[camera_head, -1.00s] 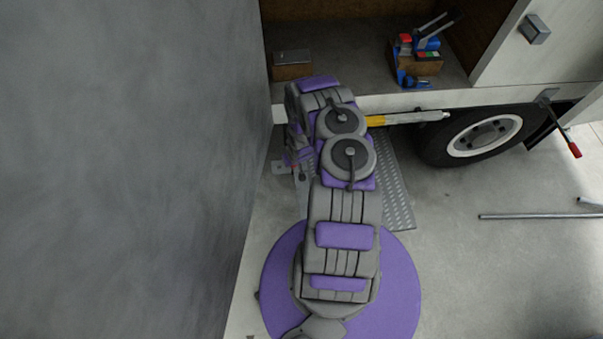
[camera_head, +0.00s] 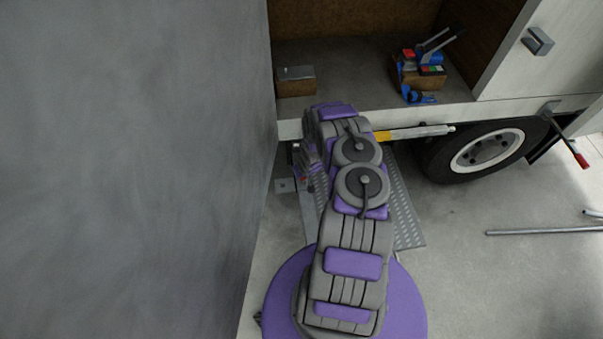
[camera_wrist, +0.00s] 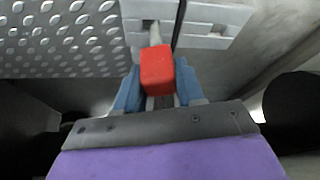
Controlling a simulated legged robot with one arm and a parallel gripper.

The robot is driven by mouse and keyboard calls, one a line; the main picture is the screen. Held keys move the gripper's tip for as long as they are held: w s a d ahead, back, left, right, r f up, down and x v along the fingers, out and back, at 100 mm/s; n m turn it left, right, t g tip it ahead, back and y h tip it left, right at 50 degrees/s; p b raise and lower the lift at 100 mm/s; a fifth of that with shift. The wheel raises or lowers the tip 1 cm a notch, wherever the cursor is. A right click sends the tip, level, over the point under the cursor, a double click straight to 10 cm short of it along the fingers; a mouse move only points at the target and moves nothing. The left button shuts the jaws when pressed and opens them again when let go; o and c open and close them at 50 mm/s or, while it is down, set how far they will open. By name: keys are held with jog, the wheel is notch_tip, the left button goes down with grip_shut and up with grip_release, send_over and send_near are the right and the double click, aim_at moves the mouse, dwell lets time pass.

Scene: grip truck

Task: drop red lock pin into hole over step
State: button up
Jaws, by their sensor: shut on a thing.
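In the wrist view the red lock pin (camera_wrist: 157,68) is held between the blue fingers of my gripper (camera_wrist: 158,92). Its red block faces the camera, and its grey shaft (camera_wrist: 155,34) points away toward a light grey bracket (camera_wrist: 205,22) with slots. The shaft's tip overlaps the bracket's edge; I cannot tell whether it is in a hole. The metal tread-plate step (camera_wrist: 60,40) lies to the left of the bracket. In the head view the step (camera_head: 405,215) shows below the truck, and my arm hides most of the gripper and pin.
The truck bed (camera_head: 360,60) holds a small box (camera_head: 296,82) and a wooden block with blue tools (camera_head: 420,75). A wheel (camera_head: 485,150) and a grey and yellow rod (camera_head: 415,132) are on the right. A tall grey wall (camera_head: 130,160) stands close on the left. Metal pipes (camera_head: 545,231) lie on the floor.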

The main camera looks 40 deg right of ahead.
aim_at(304, 178)
jog(key=shift+d+f+b, duration=0.3)
jog(key=shift+d+f, duration=0.05)
jog(key=shift+f, duration=0.25)
jog(key=shift+d+f+b, duration=0.3)
jog(key=shift+f, duration=0.45)
jog(key=shift+a+f+b, duration=0.5)
jog(key=shift+f+b, duration=0.05)
jog(key=shift+f, duration=0.2)
jog(key=shift+d+f, duration=0.3)
jog(key=shift+d, duration=0.1)
jog(key=shift+a, duration=0.3)
jog(key=o, duration=1.3)
jog(key=shift+d+f, duration=0.1)
jog(key=shift+d, duration=0.1)
jog(key=shift+c, duration=0.2)
jog(key=shift+a, duration=0.1)
